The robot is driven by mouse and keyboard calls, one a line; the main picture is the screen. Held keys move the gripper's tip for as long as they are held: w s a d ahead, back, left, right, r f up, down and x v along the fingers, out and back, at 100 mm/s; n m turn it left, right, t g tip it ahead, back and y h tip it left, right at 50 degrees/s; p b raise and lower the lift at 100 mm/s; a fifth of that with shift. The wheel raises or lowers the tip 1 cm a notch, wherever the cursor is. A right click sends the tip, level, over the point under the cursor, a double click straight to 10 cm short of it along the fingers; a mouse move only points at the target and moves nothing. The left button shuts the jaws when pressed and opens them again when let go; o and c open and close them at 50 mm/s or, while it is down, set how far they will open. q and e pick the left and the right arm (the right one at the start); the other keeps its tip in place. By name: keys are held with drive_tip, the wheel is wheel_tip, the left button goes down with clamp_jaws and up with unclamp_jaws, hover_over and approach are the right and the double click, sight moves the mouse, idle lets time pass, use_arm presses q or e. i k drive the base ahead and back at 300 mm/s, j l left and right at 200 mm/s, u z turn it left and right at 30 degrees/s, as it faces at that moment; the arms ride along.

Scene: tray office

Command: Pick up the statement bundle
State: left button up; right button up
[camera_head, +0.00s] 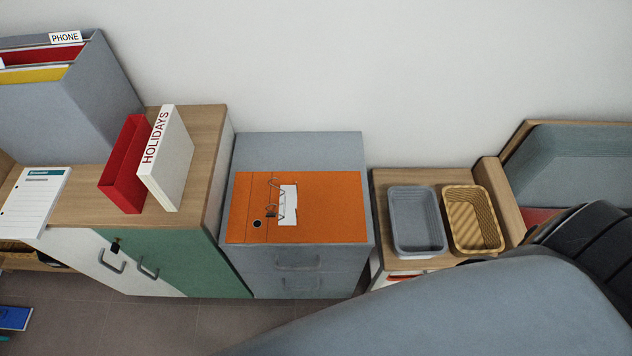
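A white paper bundle (36,198) with a teal header and printed lines lies flat near the left end of the wooden cabinet top (85,208). It looks like the statement bundle; its header is too small to read. Its front edge lies close to the cabinet's front edge. Neither of my grippers is in view, and nothing touches the bundle.
Behind the bundle stands a grey file box (105,90) labelled PHONE. A red holder (125,170) and white HOLIDAYS binder (172,160) stand to its right. A large grey shape (470,310) fills the lower right.

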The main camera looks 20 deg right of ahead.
sight(26, 212)
drive_tip(key=z, duration=0.3)
drive_tip(key=u, duration=1.45)
drive_tip(key=z, duration=1.75)
drive_tip(key=u, duration=1.75)
